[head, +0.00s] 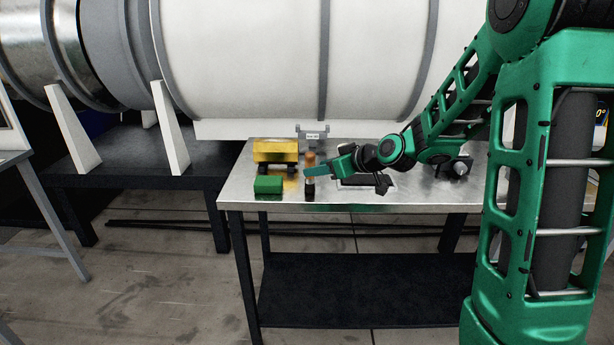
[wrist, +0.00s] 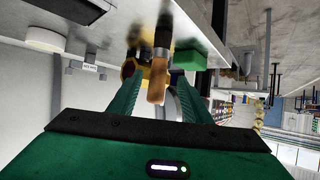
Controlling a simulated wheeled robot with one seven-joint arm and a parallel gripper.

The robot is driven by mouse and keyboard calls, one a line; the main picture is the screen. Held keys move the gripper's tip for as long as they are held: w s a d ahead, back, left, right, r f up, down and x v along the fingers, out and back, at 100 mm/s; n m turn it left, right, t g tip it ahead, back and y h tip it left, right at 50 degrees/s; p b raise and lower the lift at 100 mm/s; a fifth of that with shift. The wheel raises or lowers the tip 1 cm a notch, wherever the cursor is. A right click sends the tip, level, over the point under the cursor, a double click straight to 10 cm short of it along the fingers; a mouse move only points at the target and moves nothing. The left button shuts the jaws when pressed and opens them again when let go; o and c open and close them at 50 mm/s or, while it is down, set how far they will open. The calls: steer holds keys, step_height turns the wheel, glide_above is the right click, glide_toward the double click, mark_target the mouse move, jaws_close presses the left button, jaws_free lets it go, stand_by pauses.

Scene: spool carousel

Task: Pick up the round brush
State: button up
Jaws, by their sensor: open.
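The round brush (head: 309,188) stands upright near the front edge of the metal table (head: 400,196), with a tan wooden handle on top and a dark lower part. In the wrist view the brush handle (wrist: 157,82) lies between the two green fingers of my gripper (wrist: 160,78). My gripper also shows in the head view (head: 312,170), level with the brush's upper part and partly covering it. The fingers are apart, and I cannot tell whether either touches the handle. The bristles are too small to make out.
A green block (head: 268,185) sits close left of the brush, and a yellow wheeled item (head: 275,150) stands behind it. A small label holder (head: 312,136) is at the back. A dark tray (head: 352,182) lies to the right under my arm. A large white cylinder (head: 270,60) rises behind the table.

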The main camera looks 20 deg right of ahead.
steer(key=shift+x, duration=2.75)
steer(key=shift+w+d+r, duration=0.1)
steer(key=shift+d, duration=0.05)
jaws_close()
